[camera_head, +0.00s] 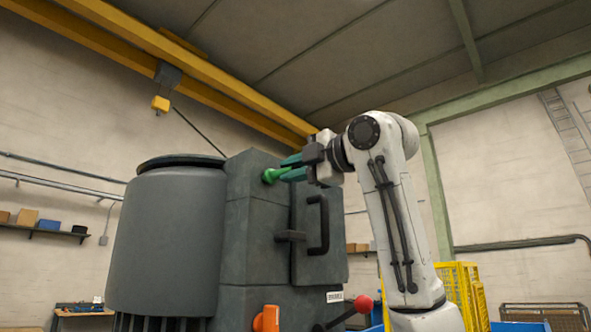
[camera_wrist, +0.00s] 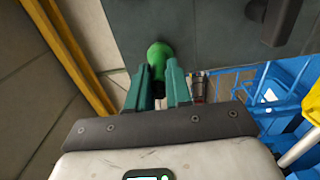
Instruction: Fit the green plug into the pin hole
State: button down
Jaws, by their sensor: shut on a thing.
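The green plug (camera_head: 270,176) is held between the teal fingers of my gripper (camera_head: 290,168), close to the upper part of the dark grey machine housing (camera_head: 252,210). In the wrist view the round green plug (camera_wrist: 159,52) sits between the fingertips of my gripper (camera_wrist: 160,70), with the dark housing face (camera_wrist: 195,35) beyond it. I cannot tell whether the plug touches the housing. The pin hole does not show in either view; the plug and fingers may hide it.
A black door handle (camera_head: 318,225) and a latch (camera_head: 290,236) stick out below my gripper. A large grey drum (camera_head: 165,240) stands left of the housing. An orange part (camera_head: 266,318) and a red-knobbed lever (camera_head: 362,303) are lower down. Yellow fencing (camera_head: 462,290) stands at right.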

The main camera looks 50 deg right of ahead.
jog(key=shift+w, duration=0.4)
jog(key=c, duration=1)
grip_release()
jog(key=shift+o, duration=0.2)
jog(key=s+b, duration=0.4)
jog(key=s, duration=0.6)
jog(key=shift+s+d, duration=0.15)
jog(key=shift+s, duration=0.25)
jog(key=shift+f, duration=0.1)
